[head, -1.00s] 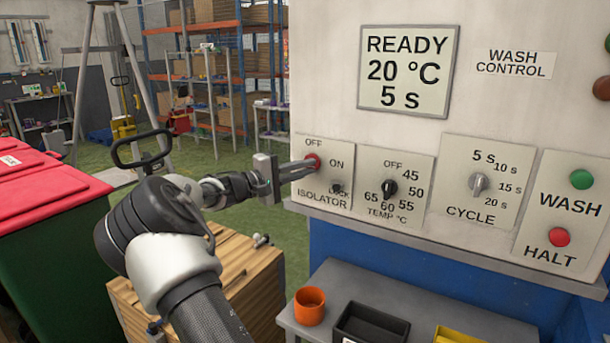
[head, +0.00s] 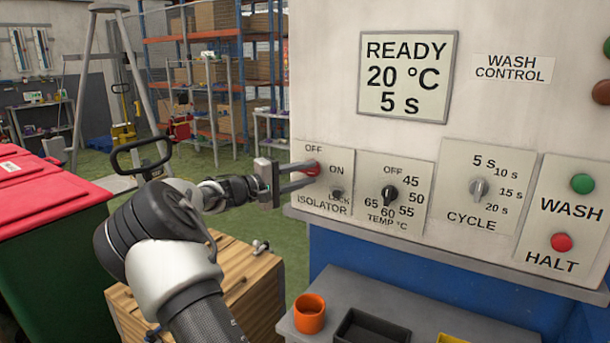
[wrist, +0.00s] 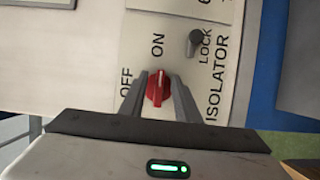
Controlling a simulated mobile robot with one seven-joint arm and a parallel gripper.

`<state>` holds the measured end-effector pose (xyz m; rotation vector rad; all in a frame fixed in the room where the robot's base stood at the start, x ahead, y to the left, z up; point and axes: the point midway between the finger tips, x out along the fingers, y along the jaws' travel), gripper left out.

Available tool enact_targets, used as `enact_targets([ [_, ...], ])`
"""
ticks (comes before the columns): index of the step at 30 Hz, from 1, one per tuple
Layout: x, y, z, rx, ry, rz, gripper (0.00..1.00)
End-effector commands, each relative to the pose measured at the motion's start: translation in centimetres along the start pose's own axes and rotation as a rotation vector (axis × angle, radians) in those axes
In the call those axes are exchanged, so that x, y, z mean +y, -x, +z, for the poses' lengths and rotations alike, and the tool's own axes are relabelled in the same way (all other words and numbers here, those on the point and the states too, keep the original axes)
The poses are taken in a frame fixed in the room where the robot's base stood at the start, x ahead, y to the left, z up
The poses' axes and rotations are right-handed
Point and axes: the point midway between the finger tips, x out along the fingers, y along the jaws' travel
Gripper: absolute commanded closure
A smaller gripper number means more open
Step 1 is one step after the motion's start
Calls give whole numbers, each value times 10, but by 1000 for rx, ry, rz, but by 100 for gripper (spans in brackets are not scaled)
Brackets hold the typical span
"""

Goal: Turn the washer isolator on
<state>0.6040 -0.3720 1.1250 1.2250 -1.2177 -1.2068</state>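The isolator panel (head: 325,205) is at the left of the wash control face, marked OFF, ON and LOCK. Its red knob (head: 312,169) is partly hidden by my fingers in the head view. In the wrist view the red knob (wrist: 158,88) has its ridge and pale line pointing towards ON. My gripper (head: 300,176) is open, with one finger on either side of the knob. In the wrist view my gripper (wrist: 157,98) shows a gap on the left of the knob; the right finger is close to it, and contact is unclear.
A small dark lock piece (head: 337,194) sits below ON. The display (head: 407,75) reads READY, 20 °C, 5 s. The temperature dial (head: 389,193) is close on the right. A bench below holds an orange cup (head: 309,313) and a black bin (head: 372,328).

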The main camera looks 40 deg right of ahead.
Motion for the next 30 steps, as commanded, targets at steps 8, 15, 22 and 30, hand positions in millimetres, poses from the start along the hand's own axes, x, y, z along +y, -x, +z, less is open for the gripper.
enact_targets([
  [8,0,11,-1,2,1,0,71],
  [15,1,63,-1,4,0,-1,71],
  [22,1,119,-1,3,1,0,71],
  [30,0,164,-1,2,1,0,71],
])
